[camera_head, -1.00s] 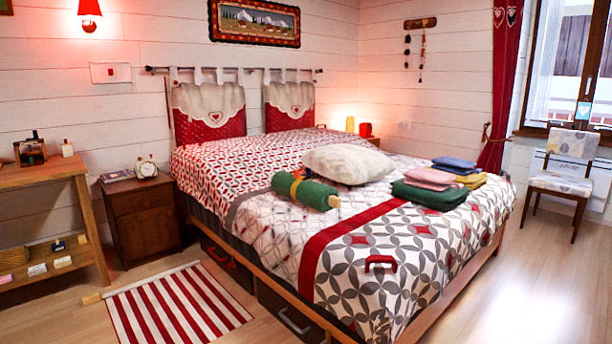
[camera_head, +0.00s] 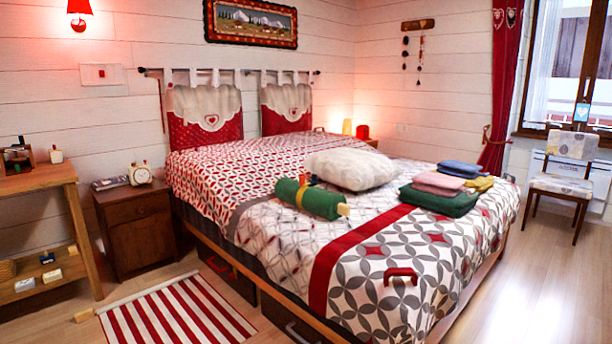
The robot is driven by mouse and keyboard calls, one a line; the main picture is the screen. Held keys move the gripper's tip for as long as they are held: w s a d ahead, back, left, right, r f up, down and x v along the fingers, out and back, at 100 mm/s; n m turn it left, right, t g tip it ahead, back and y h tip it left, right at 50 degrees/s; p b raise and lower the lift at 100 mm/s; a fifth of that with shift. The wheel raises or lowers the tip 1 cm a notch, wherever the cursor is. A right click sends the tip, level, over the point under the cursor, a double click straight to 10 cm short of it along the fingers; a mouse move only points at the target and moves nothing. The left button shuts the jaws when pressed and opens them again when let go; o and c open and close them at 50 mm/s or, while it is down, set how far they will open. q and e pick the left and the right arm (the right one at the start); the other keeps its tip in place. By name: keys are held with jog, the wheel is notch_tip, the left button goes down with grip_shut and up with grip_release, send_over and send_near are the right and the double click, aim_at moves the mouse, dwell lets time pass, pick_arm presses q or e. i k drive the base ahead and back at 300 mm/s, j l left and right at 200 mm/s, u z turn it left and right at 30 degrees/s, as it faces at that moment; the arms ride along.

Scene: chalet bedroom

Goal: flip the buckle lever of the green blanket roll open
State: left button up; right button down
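The green blanket roll (camera_head: 318,202) lies on the bed, left of the white pillow. A yellow strap (camera_head: 300,194) goes around it, and a small red part (camera_head: 304,179) sits on top at the strap, probably the buckle lever. It is too small to tell whether the lever is open or shut. A pale wooden end shows at the roll's right tip. Neither of my grippers is in view.
The bed (camera_head: 372,302) fills the middle, with a white pillow (camera_head: 352,168), folded cloths (camera_head: 440,200) and a red handle (camera_head: 401,273) on it. A nightstand (camera_head: 136,222), side table (camera_head: 30,181) and striped rug (camera_head: 175,312) are at left. Floor is free at right.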

aim_at(314, 177)
jog(key=i+j+u, duration=0.4)
jog(key=i+j, duration=1.3)
jog(key=i, duration=0.1)
